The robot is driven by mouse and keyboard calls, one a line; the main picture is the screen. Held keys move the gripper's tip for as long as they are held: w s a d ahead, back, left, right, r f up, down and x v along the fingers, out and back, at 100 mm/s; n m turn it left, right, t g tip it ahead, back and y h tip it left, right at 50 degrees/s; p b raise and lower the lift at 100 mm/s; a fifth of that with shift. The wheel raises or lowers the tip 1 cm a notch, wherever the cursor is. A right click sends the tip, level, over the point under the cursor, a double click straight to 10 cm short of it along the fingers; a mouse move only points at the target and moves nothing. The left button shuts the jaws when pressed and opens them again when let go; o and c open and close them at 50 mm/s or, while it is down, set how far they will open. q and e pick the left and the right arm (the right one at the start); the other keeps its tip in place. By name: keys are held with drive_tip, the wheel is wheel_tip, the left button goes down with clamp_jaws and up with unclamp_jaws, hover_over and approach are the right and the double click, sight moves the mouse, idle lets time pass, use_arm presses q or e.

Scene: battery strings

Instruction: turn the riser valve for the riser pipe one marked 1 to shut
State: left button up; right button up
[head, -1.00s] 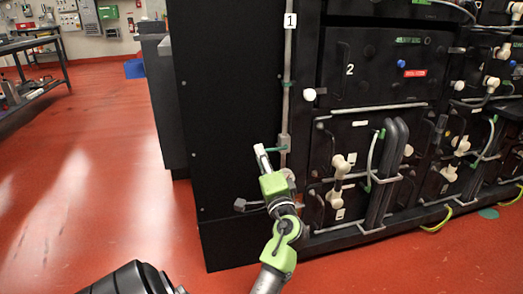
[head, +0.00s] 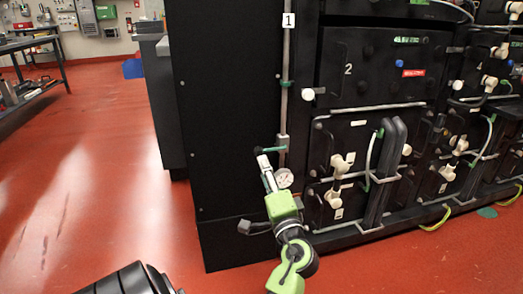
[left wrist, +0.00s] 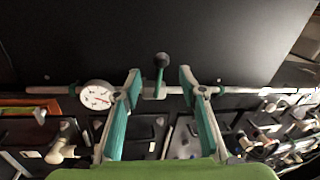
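The riser pipe (head: 285,100) marked 1 (head: 288,20) runs vertically along the black cabinet's front corner. Its valve body (head: 282,143) sits low on the pipe, and a green lever (head: 270,149) sticks out left, across the pipe. In the left wrist view the lever's dark knob (left wrist: 161,60) and green stem (left wrist: 159,78) show between my fingers. My left gripper (head: 264,164) is at the lever, just below it in the head view. Its fingers (left wrist: 157,78) are open on either side of the lever, with gaps visible. My right gripper is not in view.
A round gauge (head: 284,178) sits on the pipe close beside my left gripper; it also shows in the left wrist view (left wrist: 97,95). Battery units with white knobs and grey bars stand to the right. The red floor (head: 100,190) at left is clear.

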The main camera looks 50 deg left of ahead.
use_arm(q)
drive_tip(key=v, duration=0.6)
drive_tip(key=shift+a, duration=0.1)
idle(0.3)
